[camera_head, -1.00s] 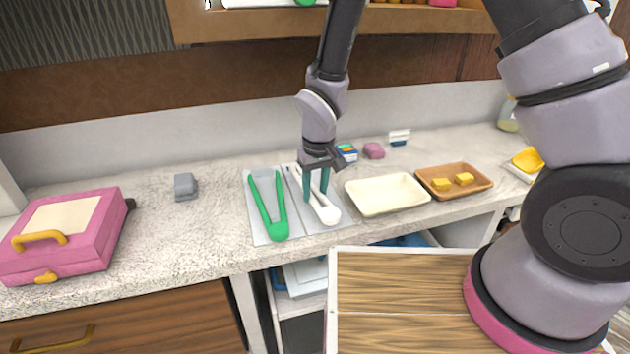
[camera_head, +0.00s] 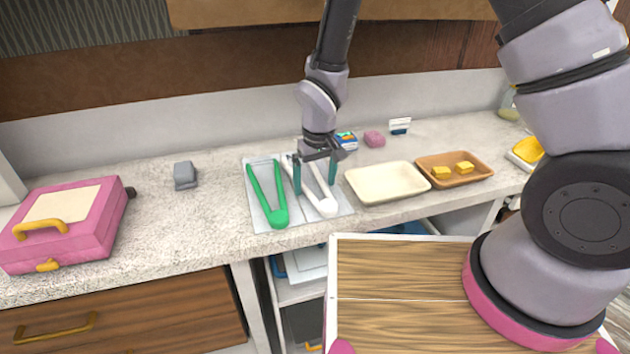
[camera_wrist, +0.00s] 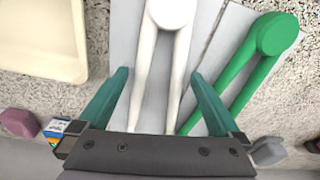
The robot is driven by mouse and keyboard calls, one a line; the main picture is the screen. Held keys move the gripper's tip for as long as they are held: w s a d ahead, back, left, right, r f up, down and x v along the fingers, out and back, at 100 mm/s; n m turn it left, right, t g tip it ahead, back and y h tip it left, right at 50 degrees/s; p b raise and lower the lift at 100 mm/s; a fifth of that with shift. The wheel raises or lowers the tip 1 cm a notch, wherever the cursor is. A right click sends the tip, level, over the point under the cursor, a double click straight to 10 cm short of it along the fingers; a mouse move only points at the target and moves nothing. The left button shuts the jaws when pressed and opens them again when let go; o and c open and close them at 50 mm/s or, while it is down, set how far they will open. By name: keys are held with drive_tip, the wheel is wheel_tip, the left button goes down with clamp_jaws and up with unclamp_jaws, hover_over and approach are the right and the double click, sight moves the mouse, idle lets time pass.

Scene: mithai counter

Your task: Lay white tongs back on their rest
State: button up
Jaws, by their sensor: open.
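The white tongs (camera_head: 325,203) lie on the right half of a pale grey rest (camera_head: 341,210) on the counter. The green tongs (camera_head: 277,217) lie on the left half. My gripper (camera_head: 315,190) is open, with its teal fingers on either side of the white tongs' arms. In the wrist view the white tongs (camera_wrist: 171,14) run between the open fingers of my gripper (camera_wrist: 160,92), with a gap on both sides. The green tongs (camera_wrist: 275,35) lie beside the right finger there. I cannot tell exactly how high the fingertips are above the rest.
A cream tray (camera_head: 388,183) and a brown tray (camera_head: 482,172) with yellow sweets stand right of the rest. Small boxes and a pink block (camera_head: 374,139) are behind. A grey block (camera_head: 185,176) and a pink case (camera_head: 90,245) are left, with clear counter between.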

wheel_tip(320, 180, up, 11)
drive_tip(key=s, duration=0.1)
drive_tip(key=shift+d+f, duration=0.15)
drive_tip(key=shift+d, duration=0.15)
drive_tip(key=w+d+r+m+t+y, duration=0.15)
drive_tip(key=d+r+m, duration=0.35)
drive_tip(key=d+r, duration=1.2)
drive_tip(key=s+d+r+m+t, duration=0.4)
drive_tip(key=s+d+r, duration=0.4)
drive_tip(key=d+r, duration=0.2)
drive_tip(key=shift+s+d+r+m, duration=0.25)
drive_tip(key=shift+d+r+m, duration=0.1)
drive_tip(key=shift+m, duration=0.15)
